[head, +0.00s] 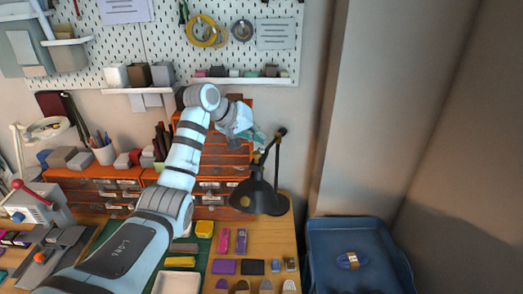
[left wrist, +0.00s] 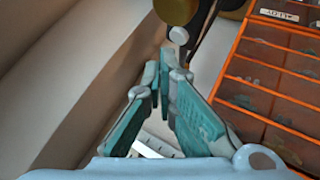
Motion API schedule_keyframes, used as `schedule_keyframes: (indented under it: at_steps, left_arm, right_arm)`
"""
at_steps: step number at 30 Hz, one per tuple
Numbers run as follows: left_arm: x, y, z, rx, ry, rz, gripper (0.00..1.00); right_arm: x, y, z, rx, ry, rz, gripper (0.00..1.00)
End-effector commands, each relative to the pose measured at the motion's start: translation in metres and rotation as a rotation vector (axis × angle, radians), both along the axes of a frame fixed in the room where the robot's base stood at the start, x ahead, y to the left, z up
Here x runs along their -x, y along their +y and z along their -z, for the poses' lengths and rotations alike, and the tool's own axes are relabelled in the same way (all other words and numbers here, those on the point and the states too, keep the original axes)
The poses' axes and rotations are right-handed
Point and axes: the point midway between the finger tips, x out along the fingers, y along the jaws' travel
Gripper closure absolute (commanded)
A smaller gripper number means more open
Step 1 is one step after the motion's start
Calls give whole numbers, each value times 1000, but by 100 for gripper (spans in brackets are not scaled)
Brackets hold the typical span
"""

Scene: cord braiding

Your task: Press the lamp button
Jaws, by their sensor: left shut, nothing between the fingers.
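The black desk lamp (head: 258,192) stands at the right end of the workbench, its shade pointing down. My left gripper (head: 259,138) is beside the upper part of the lamp's arm, in front of the orange drawer cabinet; whether it touches the lamp is unclear in the head view. In the left wrist view, my left gripper (left wrist: 164,68) is shut and empty. Just beyond its fingertips is a small white round knob (left wrist: 178,35), which may be the lamp button, beside dark and brass-coloured lamp parts (left wrist: 176,9). My right gripper is not in view.
Orange drawer cabinets (head: 222,183) stand along the wall under a pegboard (head: 180,58). Small coloured blocks and a green mat lie on the bench. A blue bin (head: 356,226) is right of the bench. A lever device (head: 36,206) stands at the left.

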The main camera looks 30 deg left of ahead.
Motion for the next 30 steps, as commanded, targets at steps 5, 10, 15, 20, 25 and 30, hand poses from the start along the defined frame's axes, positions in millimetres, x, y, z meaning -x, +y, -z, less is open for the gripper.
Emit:
schedule_keyframes:
  at_steps: [5, 10, 15, 20, 25, 30]
  left_arm:
    - [0, 0, 0, 0, 0, 0, 100]
    - [0, 0, 0, 0, 0, 0, 100]
    - [0, 0, 0, 0, 0, 0, 100]
    - [0, 0, 0, 0, 0, 0, 100]
    - [0, 0, 5, -1, 1, 0, 100]
    - [0, 0, 8, 0, 0, 0, 100]
  right_arm:
    - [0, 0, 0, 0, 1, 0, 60]
    - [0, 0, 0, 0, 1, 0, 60]
    - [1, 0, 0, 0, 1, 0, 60]
    - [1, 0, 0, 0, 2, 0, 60]
    - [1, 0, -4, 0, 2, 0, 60]
    - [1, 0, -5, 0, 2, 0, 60]
